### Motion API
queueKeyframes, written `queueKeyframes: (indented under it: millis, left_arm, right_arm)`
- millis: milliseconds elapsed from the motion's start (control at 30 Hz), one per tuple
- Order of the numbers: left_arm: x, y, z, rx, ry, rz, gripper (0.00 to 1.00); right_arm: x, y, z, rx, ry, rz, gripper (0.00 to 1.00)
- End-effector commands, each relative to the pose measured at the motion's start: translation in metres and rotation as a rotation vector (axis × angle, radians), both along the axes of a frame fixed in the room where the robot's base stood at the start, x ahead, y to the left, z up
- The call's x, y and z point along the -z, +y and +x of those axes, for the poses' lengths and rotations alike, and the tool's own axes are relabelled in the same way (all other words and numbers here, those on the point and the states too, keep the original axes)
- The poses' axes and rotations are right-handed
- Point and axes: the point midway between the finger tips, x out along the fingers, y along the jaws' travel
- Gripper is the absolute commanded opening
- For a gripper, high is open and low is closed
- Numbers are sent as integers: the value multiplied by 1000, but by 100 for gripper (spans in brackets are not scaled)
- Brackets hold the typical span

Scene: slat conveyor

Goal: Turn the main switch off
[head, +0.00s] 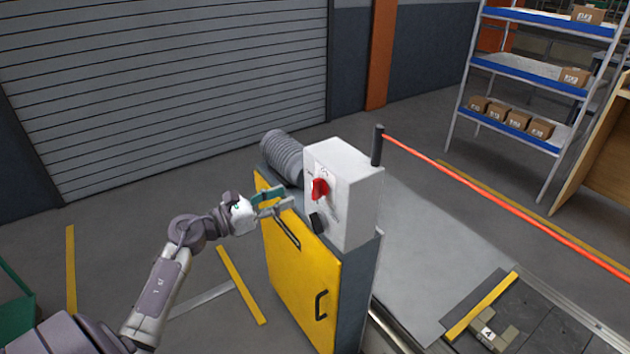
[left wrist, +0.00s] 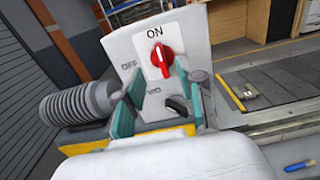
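The main switch is a red rotary knob (head: 320,189) on a white plate on the front of a light grey control box (head: 358,190). In the left wrist view the red knob (left wrist: 161,60) sits below the word ON, with OFF to its lower left. Its white mark points up, towards ON. My left gripper (head: 280,200) is open and empty, in front of the box and left of the knob, apart from it. In the left wrist view its two teal fingers (left wrist: 158,98) stand spread below the knob. My right gripper is not in view.
A smaller black knob (head: 317,222) sits below the switch. The box stands on a cabinet with a yellow door (head: 300,280), beside a ribbed grey cylinder (head: 282,157). A red bar (head: 500,200) runs right from a black post. Open floor lies left.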

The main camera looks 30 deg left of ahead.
Motion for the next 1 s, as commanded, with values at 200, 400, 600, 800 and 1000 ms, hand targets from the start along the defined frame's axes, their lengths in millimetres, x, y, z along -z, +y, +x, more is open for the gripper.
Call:
queueKeyframes:
  millis: [200, 400, 600, 800, 1000]
  left_arm:
    - [-4, -18, 45, -1, -3, -4, 39]
    - [-2, -29, 71, -1, -2, -4, 39]
    - [0, -33, 81, -1, 0, -2, 39]
    - [0, -34, 81, -1, 1, -2, 39]
    - [0, -33, 81, -1, 1, -2, 14]
  right_arm:
    - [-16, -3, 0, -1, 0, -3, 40]
    - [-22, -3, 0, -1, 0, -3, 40]
    - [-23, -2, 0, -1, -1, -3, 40]
    - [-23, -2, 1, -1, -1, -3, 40]
    - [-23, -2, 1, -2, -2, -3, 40]
